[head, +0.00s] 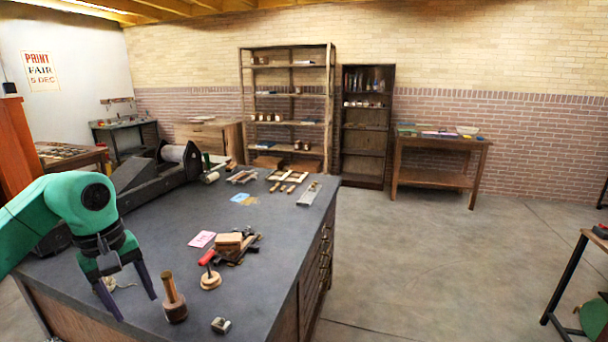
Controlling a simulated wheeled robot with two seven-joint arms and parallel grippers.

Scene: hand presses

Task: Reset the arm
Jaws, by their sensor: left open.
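My left arm, green, comes in from the left. My left gripper (137,306) hangs fingers down over the near left part of the dark worktop (150,240). Its two dark fingers are spread apart, with nothing between them. A wooden-handled mallet (173,300) stands upright just right of the fingers, seemingly apart from them. A pale coil of string (122,283) lies behind the fingers, partly hidden. My right gripper is not in view.
A red-handled roller (207,257), a round wooden knob tool (210,279), a wooden block (228,241) and a small metal piece (221,325) lie right of the mallet. A dark press (150,185) stands at the back left.

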